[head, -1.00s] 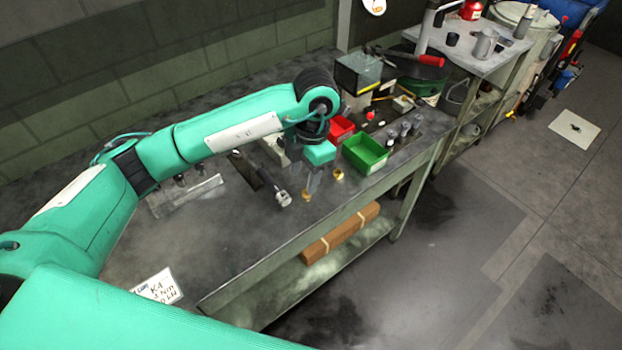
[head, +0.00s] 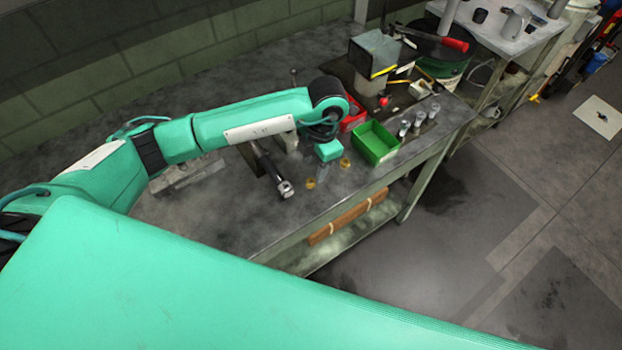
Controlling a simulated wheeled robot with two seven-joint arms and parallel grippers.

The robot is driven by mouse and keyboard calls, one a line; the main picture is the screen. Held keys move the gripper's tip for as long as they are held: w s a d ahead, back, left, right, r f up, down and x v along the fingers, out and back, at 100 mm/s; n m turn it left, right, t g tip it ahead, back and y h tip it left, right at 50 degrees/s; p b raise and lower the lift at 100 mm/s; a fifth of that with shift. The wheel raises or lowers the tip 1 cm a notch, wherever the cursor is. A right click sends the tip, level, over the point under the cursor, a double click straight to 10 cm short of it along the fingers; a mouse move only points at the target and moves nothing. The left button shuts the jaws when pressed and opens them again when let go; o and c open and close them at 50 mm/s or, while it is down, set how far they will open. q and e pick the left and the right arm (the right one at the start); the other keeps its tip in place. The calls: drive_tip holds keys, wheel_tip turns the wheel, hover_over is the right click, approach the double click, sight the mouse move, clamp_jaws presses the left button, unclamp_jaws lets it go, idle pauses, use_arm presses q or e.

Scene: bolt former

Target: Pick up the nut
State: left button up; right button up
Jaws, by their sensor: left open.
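Two small brass-coloured nuts lie on the workbench (head: 235,215): one nut (head: 310,183) is near the head of a dark bolt-like tool, the other nut (head: 345,163) is nearer the green bin. My left gripper (head: 322,174) points down from its teal wrist between the two nuts. Its fingers are open, pale and small in the picture, with nothing seen held. Whether the fingertips touch the bench or a nut I cannot tell. My right gripper is not in view.
A green bin (head: 376,142) stands just right of the gripper, with a red bin (head: 352,115) behind it. The dark tool (head: 269,171) lies to the left. Several metal cylinders (head: 417,123) stand further right. The front left of the bench is clear.

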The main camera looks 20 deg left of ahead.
sight(312, 184)
use_arm(q)
drive_tip(key=f, duration=0.1)
drive_tip(key=f+p, duration=0.2)
drive_tip(key=f, duration=0.1)
drive_tip(key=shift+s+a, duration=0.15)
drive_tip(key=shift+s, duration=0.1)
drive_tip(key=shift+f, duration=0.5)
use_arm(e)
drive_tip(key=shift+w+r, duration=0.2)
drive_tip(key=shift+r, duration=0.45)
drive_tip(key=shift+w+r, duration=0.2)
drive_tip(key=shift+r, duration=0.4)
use_arm(q)
clamp_jaws()
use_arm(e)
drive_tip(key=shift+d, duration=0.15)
